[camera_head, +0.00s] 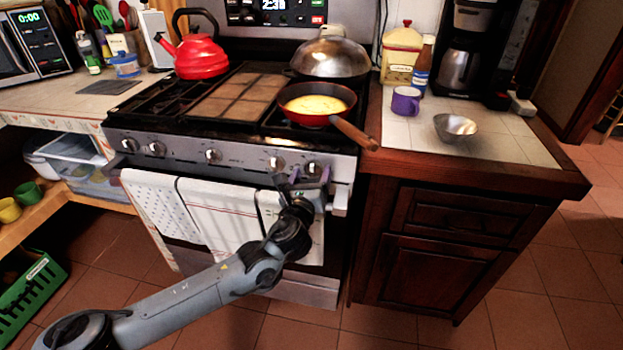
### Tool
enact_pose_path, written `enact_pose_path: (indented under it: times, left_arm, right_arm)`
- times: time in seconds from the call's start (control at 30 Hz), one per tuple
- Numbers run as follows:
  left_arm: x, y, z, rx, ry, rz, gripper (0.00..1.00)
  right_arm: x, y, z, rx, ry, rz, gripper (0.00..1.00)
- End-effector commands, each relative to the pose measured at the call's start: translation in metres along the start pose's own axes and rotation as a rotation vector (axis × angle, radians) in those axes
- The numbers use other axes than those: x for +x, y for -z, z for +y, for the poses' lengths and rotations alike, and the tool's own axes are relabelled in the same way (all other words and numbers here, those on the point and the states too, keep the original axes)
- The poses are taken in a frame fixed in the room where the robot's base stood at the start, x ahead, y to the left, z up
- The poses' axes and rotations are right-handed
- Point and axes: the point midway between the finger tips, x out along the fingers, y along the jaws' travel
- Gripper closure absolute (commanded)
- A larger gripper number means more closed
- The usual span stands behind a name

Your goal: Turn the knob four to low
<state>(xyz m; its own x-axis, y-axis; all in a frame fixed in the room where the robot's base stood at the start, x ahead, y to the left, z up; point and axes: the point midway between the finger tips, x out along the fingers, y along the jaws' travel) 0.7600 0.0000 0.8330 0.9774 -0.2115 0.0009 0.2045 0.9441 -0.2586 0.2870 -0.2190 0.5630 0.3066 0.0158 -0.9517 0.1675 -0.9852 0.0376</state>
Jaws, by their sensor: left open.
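The stove front panel (235,158) carries a row of several silver knobs. The fourth knob from the left (275,163) is right of the middle knob (213,155). The rightmost knob (312,169) is close by. My left gripper (303,180) is open in front of the right end of the panel, around the rightmost knob in the picture. I cannot tell whether it touches a knob. The knob markings are too small to read. My right gripper is not in view.
A pan with yellow food (318,103) has its wooden handle (354,133) sticking out over the stove's front right edge. A red kettle (200,55) and a domed lid (330,57) stand on the stove. Towels (222,215) hang below the knobs. The floor in front is clear.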

Motion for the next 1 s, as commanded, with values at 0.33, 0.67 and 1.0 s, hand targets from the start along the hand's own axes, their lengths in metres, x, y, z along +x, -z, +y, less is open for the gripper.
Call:
enact_pose_path:
  times: [0.33, 0.67, 1.0]
  left_arm:
    - [0.0035, -0.0001, -0.0008, -0.001, 0.002, 0.001, 0.26]
    - [0.0033, 0.0002, -0.0005, 0.0, 0.001, 0.001, 0.72]
    - [0.0031, 0.0007, -0.0007, -0.028, 0.001, 0.002, 0.82]
  right_arm:
    - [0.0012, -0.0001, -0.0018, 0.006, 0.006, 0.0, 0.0]
    - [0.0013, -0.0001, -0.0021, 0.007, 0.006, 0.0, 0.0]
    - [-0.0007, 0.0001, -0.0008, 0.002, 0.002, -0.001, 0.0]
